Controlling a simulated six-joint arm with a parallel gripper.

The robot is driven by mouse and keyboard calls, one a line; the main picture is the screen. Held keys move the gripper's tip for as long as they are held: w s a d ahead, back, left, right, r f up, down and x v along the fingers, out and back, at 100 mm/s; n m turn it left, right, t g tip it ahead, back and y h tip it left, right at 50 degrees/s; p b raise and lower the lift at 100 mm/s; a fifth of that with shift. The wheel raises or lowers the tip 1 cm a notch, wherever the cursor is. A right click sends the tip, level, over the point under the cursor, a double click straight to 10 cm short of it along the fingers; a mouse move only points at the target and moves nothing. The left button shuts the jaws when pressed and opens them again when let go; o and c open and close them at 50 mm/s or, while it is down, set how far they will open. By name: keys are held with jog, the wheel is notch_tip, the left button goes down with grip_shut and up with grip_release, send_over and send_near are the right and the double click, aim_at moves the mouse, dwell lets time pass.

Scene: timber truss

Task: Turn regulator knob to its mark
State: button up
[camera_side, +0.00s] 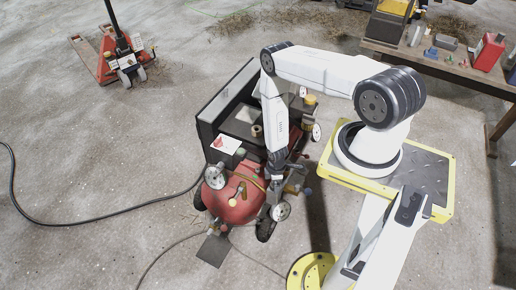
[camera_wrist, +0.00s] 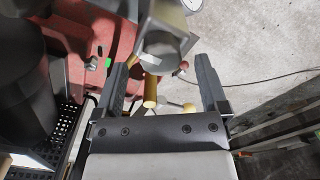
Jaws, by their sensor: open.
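My gripper (camera_wrist: 164,60) is open in the wrist view, with one dark finger on each side. In the side view my gripper (camera_side: 277,178) points down at the right side of the red compressor (camera_side: 232,207), and the knob there is too small to make out.
A black hose (camera_side: 100,213) runs over the ground. A red pallet jack (camera_side: 105,55) and a workbench (camera_side: 440,68) stand farther off. Open ground lies to the left.

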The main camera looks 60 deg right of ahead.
jog(key=shift+r, duration=3.1)
jog(key=shift+w+r, duration=0.25)
jog(key=shift+r, duration=0.05)
jog(key=w+a+r+m, duration=0.1)
jog(key=w+r, duration=0.2)
jog(key=r, duration=0.4)
jog(key=w+a+r+m+t, duration=0.1)
jog(key=w+a+r, duration=0.15)
jog(key=r, duration=0.55)
jog(key=w+r+m, duration=0.1)
jog(key=w+r, duration=0.3)
jog(key=r, duration=0.3)
jog(key=s+a+r+m, duration=0.1)
jog(key=s+a+r, duration=0.1)
jog(key=r, duration=0.4)
jog(key=s+a+r+m+t, duration=0.1)
jog(key=s+a+r, duration=0.1)
jog(key=a+r, duration=0.3)
jog(key=s+a+r+m, duration=0.2)
jog(key=a+r, duration=0.1)
jog(key=r, duration=0.5)
jog(key=shift+s+a+r+t, duration=0.25)
jog(key=shift+t, duration=0.05)
